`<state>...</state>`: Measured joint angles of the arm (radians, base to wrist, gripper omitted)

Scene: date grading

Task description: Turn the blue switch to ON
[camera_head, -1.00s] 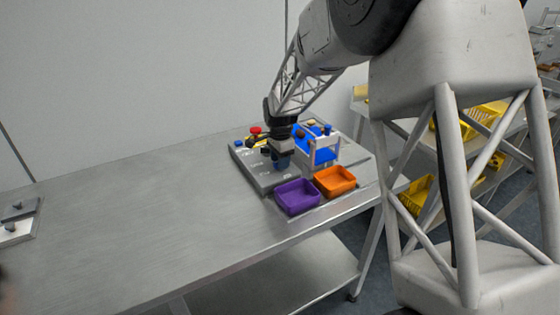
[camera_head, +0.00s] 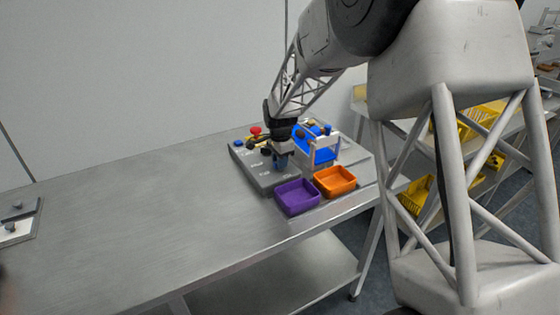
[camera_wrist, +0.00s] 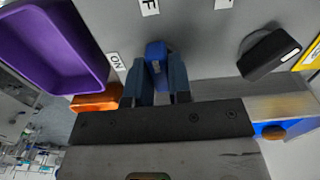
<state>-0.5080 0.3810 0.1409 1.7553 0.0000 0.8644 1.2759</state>
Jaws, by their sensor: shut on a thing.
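The blue switch (camera_wrist: 156,58) is a narrow knob on the grey panel (camera_head: 262,180). In the wrist view it sits between the two fingers of my gripper (camera_wrist: 160,82), which are shut on it. An ON label (camera_wrist: 116,61) lies to the left of the switch, and a label ending in F (camera_wrist: 149,7) lies above it, cut by the picture's edge. I cannot tell exactly which label the switch points at. In the head view my gripper (camera_head: 281,163) is down at the panel and largely hides the switch.
A black knob (camera_wrist: 268,54) stands to the right on the panel. A purple bin (camera_head: 297,197) and an orange bin (camera_head: 335,181) stand at the panel's front. A red button (camera_head: 256,131) and a blue-and-white rack (camera_head: 318,148) are close by. The table's left (camera_head: 130,220) is mostly clear.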

